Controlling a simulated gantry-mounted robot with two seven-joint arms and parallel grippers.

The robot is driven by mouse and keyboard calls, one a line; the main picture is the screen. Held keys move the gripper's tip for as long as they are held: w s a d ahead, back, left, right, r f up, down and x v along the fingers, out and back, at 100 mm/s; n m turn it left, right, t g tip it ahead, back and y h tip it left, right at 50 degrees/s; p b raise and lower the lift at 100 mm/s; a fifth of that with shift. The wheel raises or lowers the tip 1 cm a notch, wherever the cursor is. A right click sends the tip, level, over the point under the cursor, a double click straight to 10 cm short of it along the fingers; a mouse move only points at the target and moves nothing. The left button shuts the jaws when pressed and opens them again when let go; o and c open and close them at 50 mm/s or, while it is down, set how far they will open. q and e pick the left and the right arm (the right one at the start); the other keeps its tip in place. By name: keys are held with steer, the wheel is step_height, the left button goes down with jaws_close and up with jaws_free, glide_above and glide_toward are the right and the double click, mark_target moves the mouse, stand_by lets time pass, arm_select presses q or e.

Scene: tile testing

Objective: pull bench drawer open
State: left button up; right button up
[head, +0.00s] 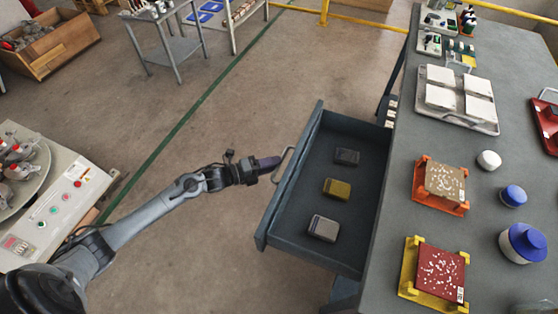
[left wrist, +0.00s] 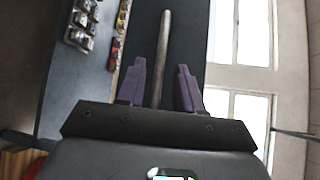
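The bench drawer (head: 268,222) is grey and stands pulled out from the left side of the bench (head: 385,215). Its inside shows several centimetres of floor around three small boxes. The drawer's bar handle (head: 284,164) is on its left-facing front, and the bar also shows in the left wrist view (left wrist: 163,45). My left gripper (head: 270,163) is at the handle. In the left wrist view its two purple fingers (left wrist: 161,80) stand apart, one on each side of the bar, with a gap visible on both sides. My right gripper is in neither view.
In the drawer lie a dark box (head: 347,156), an olive box (head: 337,189) and a grey box (head: 323,228). The bench top carries tile holders (head: 434,205), white tiles and blue-lidded jars. A machine (head: 55,205) stands at left. Open floor lies left of the drawer.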

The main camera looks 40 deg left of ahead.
arm_select(q)
steer(key=p+v, duration=0.1)
steer(key=v, duration=0.6)
steer(key=shift+s+a, duration=0.1)
steer(key=shift+s, duration=0.05)
stand_by(0.3)
